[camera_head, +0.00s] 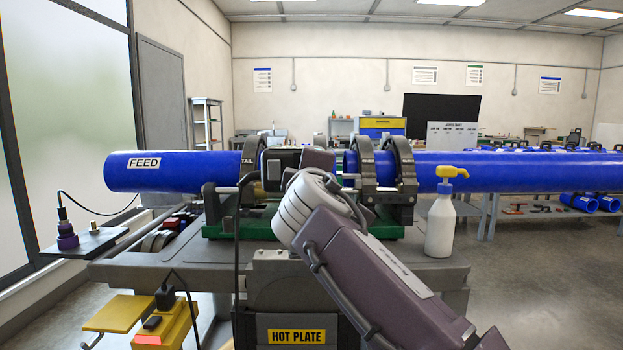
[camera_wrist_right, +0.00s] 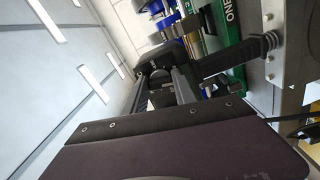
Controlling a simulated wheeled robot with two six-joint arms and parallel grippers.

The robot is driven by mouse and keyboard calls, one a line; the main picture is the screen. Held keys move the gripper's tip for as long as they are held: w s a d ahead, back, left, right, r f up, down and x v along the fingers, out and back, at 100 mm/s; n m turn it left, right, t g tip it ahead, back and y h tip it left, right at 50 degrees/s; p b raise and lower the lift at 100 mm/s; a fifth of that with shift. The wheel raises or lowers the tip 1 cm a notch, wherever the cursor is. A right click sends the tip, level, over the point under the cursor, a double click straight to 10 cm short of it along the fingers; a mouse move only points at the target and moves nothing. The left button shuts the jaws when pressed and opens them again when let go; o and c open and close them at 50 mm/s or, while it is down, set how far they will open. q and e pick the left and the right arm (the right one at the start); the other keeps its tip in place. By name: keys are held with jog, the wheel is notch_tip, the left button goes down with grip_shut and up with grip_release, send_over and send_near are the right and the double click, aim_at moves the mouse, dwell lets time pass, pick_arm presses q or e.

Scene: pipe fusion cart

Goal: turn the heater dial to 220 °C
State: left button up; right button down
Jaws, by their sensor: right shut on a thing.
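My right arm reaches up from the lower right in the head view, and its gripper (camera_head: 284,160) is between the pipe clamps, largely hidden by my own wrist. In the right wrist view the two dark fingers of this gripper (camera_wrist_right: 160,88) run up to a black heater body (camera_wrist_right: 158,56) with a ribbed handle (camera_wrist_right: 264,46) pointing right. The fingers are shut on a small dark part at the body, apparently the heater dial, mostly covered by them. Its scale and setting cannot be read. My left gripper is not in view.
A blue pipe marked FEED (camera_head: 150,171) and another blue pipe (camera_head: 470,170) lie in the dark clamps (camera_head: 402,170). A white pump bottle (camera_head: 440,222) stands on the cart top at the right. The HOT PLATE holder (camera_head: 297,336) is at the front.

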jog(key=m+b, duration=0.1)
jog(key=m, duration=0.4)
jog(key=m+b, duration=0.1)
jog(key=m, duration=0.5)
jog(key=shift+a+f+b, duration=0.15)
jog(key=shift+f+b, duration=0.05)
jog(key=shift+b, duration=0.15)
jog(key=shift+m, duration=0.3)
jog(key=c, duration=1)
grip_release()
